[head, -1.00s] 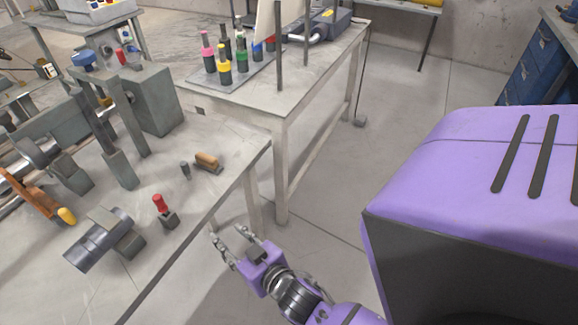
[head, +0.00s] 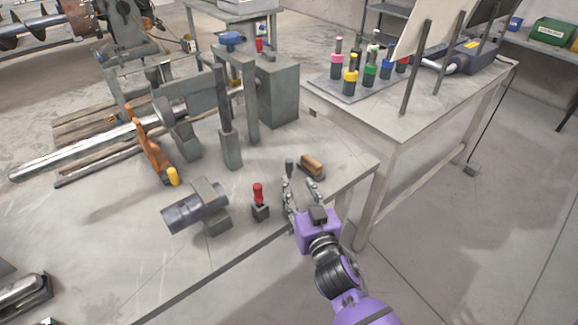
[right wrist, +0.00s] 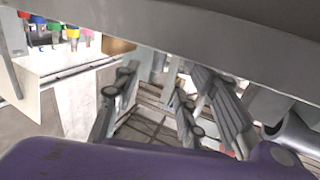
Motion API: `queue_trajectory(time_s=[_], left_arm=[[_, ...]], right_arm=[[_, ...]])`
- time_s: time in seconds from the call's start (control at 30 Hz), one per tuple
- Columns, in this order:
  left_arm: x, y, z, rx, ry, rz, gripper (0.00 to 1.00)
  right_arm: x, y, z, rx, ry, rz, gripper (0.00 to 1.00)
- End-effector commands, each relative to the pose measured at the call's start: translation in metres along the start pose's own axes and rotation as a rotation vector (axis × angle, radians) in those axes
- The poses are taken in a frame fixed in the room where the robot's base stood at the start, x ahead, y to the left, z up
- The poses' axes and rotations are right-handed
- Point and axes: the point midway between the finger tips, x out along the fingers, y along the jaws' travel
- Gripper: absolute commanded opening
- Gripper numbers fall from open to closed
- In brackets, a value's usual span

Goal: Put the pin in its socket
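A red-handled pin (head: 258,192) stands upright in a small dark block (head: 260,212) near the table's front edge. A small dark peg (head: 289,166) stands farther back; I cannot tell which of the two is the task's pin. My left gripper is not in view.
A brown-handled brush or block (head: 312,165) lies just beyond my right gripper. A dark cylinder in a clamp (head: 195,207) lies left of the red-handled pin. A second table (head: 420,115) with coloured bottles stands back right. The table's front left is clear.

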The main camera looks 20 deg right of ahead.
Motion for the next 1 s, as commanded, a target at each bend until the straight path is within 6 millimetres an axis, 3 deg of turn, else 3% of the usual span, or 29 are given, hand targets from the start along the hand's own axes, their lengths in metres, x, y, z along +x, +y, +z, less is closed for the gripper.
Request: queue_trajectory(time_s=[0.27, 0.53, 0.83, 1.0], left_arm=[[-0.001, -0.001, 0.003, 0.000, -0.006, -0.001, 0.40], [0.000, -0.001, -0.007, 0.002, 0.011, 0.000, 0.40], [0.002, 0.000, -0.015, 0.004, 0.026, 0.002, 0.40], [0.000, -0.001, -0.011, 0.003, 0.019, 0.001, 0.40]], right_arm=[[0.025, 0.000, -0.001, 0.000, 0.000, 0.000, 0.39], [0.063, -0.001, -0.002, -0.001, -0.001, -0.001, 0.39], [0.070, -0.001, -0.002, 0.001, -0.002, 0.000, 0.39], [0.070, -0.001, -0.002, 0.001, -0.001, 0.000, 0.19]])
